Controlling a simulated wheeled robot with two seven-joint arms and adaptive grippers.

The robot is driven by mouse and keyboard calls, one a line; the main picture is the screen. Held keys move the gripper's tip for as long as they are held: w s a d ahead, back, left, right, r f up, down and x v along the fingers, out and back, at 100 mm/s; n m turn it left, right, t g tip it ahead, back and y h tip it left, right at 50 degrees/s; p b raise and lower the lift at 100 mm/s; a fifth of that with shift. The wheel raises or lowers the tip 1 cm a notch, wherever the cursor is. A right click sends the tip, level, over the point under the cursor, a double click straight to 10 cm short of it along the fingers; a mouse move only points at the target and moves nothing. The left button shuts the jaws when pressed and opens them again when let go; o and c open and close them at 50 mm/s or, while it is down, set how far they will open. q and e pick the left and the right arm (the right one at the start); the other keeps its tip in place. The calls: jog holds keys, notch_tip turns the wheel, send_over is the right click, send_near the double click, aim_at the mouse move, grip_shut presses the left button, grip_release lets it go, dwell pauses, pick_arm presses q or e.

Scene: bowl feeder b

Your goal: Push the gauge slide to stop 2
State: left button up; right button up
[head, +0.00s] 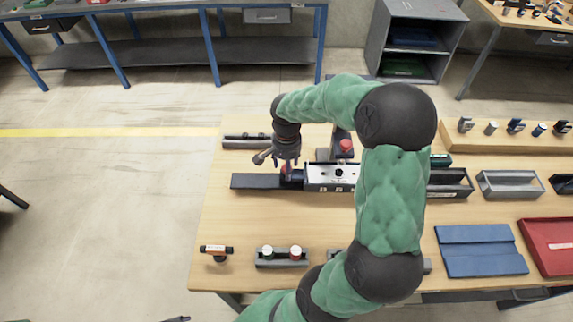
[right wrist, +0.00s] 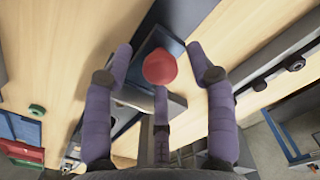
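The gauge is a dark rail (head: 255,181) joined to a block with a light top and small unreadable labels (head: 318,175), near the middle of the bench in the head view. The slide's red knob (head: 286,169) stands on the rail just left of that block, partly hidden by my fingers. My right gripper (head: 288,164) points down over the knob. In the right wrist view the red knob (right wrist: 160,67) sits between my purple fingers (right wrist: 162,75), which are spread with visible gaps around it. My left gripper is not seen.
A second red knob (head: 345,145) stands on a post behind the block. My green right arm covers the block's right side. A dark holder (head: 281,259) with capped pieces lies in front. Open trays (head: 508,184) and a blue plate (head: 482,250) are to the right.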

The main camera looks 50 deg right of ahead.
notch_tip(320, 180, up, 12)
dwell(0.7)
dwell(0.4)
